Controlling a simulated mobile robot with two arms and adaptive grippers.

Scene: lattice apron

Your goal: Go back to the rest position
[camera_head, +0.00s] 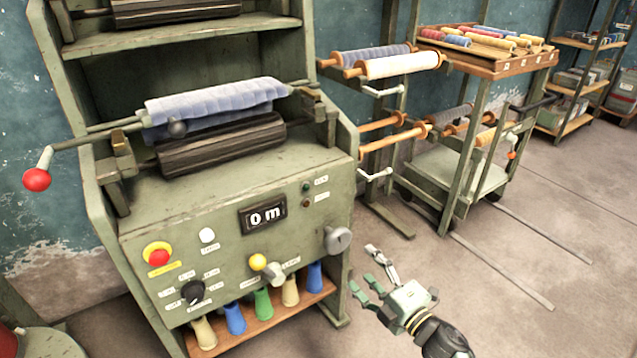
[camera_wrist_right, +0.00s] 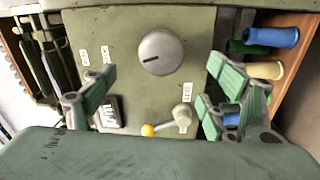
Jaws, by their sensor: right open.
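My right gripper (camera_head: 372,276) is open and empty in the head view, in front of the green machine (camera_head: 225,205) at its lower right corner. It is apart from the grey round knob (camera_head: 338,240) on the machine's front panel. In the right wrist view my right gripper (camera_wrist_right: 158,103) has its fingers spread wide, with the knob (camera_wrist_right: 160,52) showing between and beyond them. The yellow-balled lever (camera_head: 258,261) also shows in the wrist view (camera_wrist_right: 149,130). My left gripper is in neither view.
The machine carries a blue cloth roll (camera_head: 210,104), a dark roller (camera_head: 222,143), a red-balled crank (camera_head: 37,180) and a red button (camera_head: 159,257). Several coloured cones (camera_head: 263,303) stand on its low shelf. A spool cart (camera_head: 470,165) stands behind.

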